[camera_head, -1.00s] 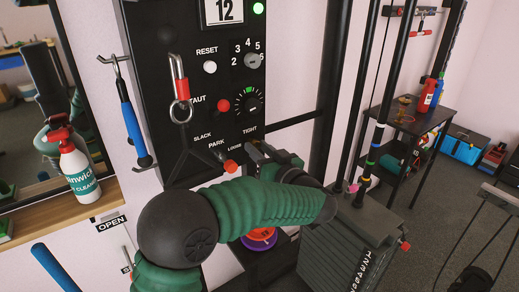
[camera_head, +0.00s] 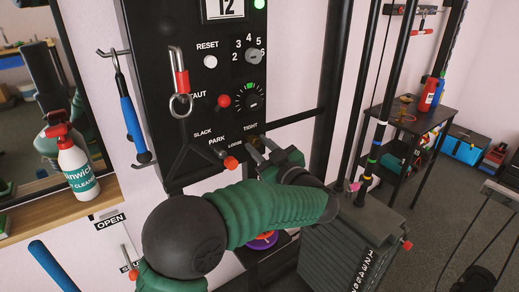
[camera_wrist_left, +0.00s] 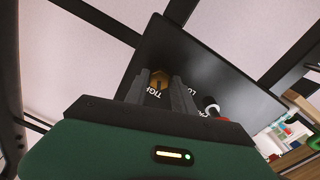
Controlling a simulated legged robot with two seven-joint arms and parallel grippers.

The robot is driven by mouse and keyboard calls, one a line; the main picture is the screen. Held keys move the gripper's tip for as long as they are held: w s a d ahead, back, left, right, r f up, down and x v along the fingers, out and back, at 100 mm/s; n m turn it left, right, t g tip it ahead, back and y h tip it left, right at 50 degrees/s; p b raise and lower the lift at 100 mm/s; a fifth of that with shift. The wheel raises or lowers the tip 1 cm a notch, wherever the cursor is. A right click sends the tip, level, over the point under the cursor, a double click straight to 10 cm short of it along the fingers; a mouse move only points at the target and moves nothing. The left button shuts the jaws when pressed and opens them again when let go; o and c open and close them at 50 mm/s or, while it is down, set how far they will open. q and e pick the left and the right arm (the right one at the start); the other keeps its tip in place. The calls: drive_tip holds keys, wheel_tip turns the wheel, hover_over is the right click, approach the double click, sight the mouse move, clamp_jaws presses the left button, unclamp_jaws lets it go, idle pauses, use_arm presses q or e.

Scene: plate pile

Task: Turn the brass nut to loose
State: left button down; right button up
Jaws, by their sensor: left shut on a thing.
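The brass nut (camera_wrist_left: 159,79) shows in the left wrist view as a gold hexagon between my left gripper's fingers, against the black panel. The letters of the TIGHT and LOOSE labels show beside it, partly covered by the fingers. My left gripper (camera_head: 263,149) is shut on the nut at the lower right of the panel (camera_head: 184,152) in the head view. The gripper also shows from behind in the left wrist view (camera_wrist_left: 158,88). In the head view the fingers hide the nut. My right gripper is not in view.
A weight stack (camera_head: 345,245) and upright posts stand to the right. A spray bottle (camera_head: 75,165) stands on a shelf at left.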

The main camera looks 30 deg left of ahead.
use_arm(q)
drive_tip(key=n+b, duration=0.1)
drive_tip(key=n, duration=0.1)
drive_tip(key=n+b, duration=0.1)
drive_tip(key=n, duration=0.1)
drive_tip(key=n+b, duration=0.1)
drive_tip(key=n, duration=0.1)
drive_tip(key=shift+f+g, duration=0.3)
drive_tip(key=shift+f, duration=0.1)
drive_tip(key=n+b, duration=0.3)
drive_tip(key=shift+d+f+n+y, duration=0.1)
drive_tip(key=shift+n+y, duration=0.2)
drive_tip(key=shift+y, duration=0.1)
drive_tip(key=shift+w+n+b, duration=0.1)
drive_tip(key=shift+n+b, duration=1.5)
drive_tip(key=shift+n, duration=0.4)
drive_tip(key=shift+g, duration=0.4)
drive_tip(key=c, duration=1.1)
unclamp_jaws()
drive_tip(key=shift+o, duration=0.2)
drive_tip(key=shift+r, duration=0.25)
